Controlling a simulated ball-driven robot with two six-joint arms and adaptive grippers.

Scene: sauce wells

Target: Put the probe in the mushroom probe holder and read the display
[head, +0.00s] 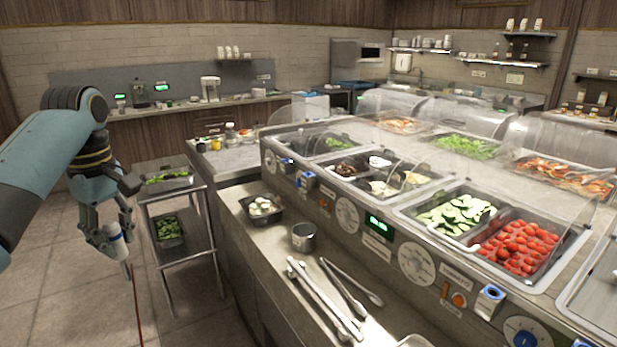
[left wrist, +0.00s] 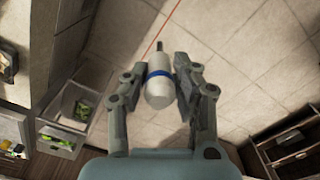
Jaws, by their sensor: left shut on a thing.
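My left gripper (head: 120,245) is shut on a white probe with a blue band (head: 116,240); in the left wrist view the probe (left wrist: 158,88) sits between the two fingers, its dark tip pointing away from the wrist. It hangs in the air left of the counter, well apart from it. Small metal-and-blue holders (head: 305,181) are on the counter's front panel; another holder (head: 489,301) is near the tomato label. I cannot read which is the mushroom one. A green-lit display (head: 377,222) is on the panel; its digits are too small to read. My right gripper is out of view.
A two-shelf metal cart (head: 172,194) with green-filled pans stands between my left arm and the counter. Tongs (head: 325,300), a metal cup (head: 303,237) and a small pan (head: 262,208) lie on the counter ledge. Clear sneeze guards cover the wells. Floor below the gripper is clear.

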